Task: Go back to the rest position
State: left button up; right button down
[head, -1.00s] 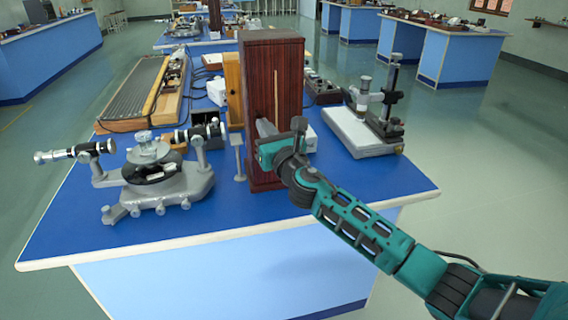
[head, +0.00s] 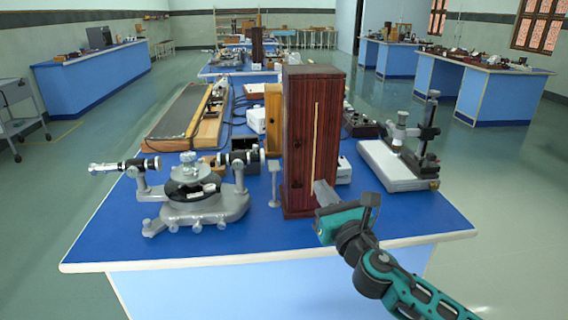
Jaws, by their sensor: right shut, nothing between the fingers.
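My right gripper (head: 322,193) is at the end of the teal and black arm that comes in from the lower right. It is shut and empty, in front of the lower right part of the tall dark-red wooden cabinet (head: 298,140). I cannot tell whether its fingertips touch the cabinet. My left gripper is not in view.
The blue-topped bench (head: 120,232) has its near edge in front of me. A grey spectrometer (head: 200,200) stands on its left part, a travelling microscope (head: 392,165) on its right. A long instrument (head: 180,110) lies behind. Open floor (head: 510,215) lies to the right.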

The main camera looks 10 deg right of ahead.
jog(key=s+a+f+m+g, duration=0.2)
jog(key=s+f+m+g, duration=0.2)
jog(key=s+f+m, duration=0.8)
jog(key=s+a+f+m+g, duration=0.1)
jog(key=s+f+m+g, duration=0.4)
jog(key=s+f+m, duration=0.7)
notch_tip(320, 180, down, 3)
jog(key=m, duration=1)
jog(key=shift+s+a+m, duration=0.3)
jog(key=shift+a, duration=0.05)
jog(key=shift+w, duration=0.1)
